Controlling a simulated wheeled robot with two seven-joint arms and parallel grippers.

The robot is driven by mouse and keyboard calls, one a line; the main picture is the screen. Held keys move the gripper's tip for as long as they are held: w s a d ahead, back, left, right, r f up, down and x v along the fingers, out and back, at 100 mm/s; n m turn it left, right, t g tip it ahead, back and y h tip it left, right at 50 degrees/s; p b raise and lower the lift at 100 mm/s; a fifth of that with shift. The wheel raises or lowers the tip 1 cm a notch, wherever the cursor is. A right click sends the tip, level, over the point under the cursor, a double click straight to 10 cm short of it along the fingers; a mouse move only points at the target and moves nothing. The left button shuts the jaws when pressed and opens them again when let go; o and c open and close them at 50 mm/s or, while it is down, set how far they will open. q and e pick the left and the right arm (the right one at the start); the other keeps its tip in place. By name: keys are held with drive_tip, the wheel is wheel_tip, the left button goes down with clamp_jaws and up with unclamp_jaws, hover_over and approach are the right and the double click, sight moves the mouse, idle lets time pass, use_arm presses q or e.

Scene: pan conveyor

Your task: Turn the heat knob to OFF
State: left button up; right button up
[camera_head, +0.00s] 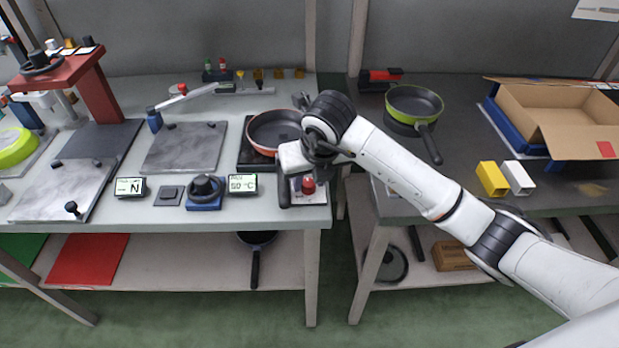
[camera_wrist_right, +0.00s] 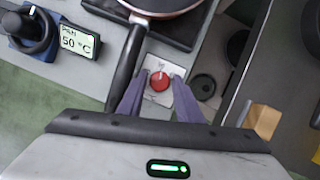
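The heat knob (camera_head: 308,186) is a small red knob on a pale plate at the front right of the left table. In the right wrist view the red knob (camera_wrist_right: 159,84) has a light pointer mark towards the top of the picture; its label is too small to read. My right gripper (camera_wrist_right: 161,76) is open, with its two purple fingers on either side of the knob in that view. I cannot tell whether they touch it. In the head view my right wrist is above and beside the knob, and the fingers are mostly hidden. My left gripper is not in view.
A pan (camera_head: 273,128) sits on a dark hotplate, its black handle (camera_wrist_right: 126,72) close left of my fingers. A display (camera_head: 242,183) reads about 50 °C, beside a black dial (camera_head: 205,188). A green pan (camera_head: 414,103) and open cardboard box (camera_head: 560,112) stand on the right table.

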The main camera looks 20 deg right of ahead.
drive_tip(key=c, duration=0.8)
drive_tip(key=shift+o, duration=0.2)
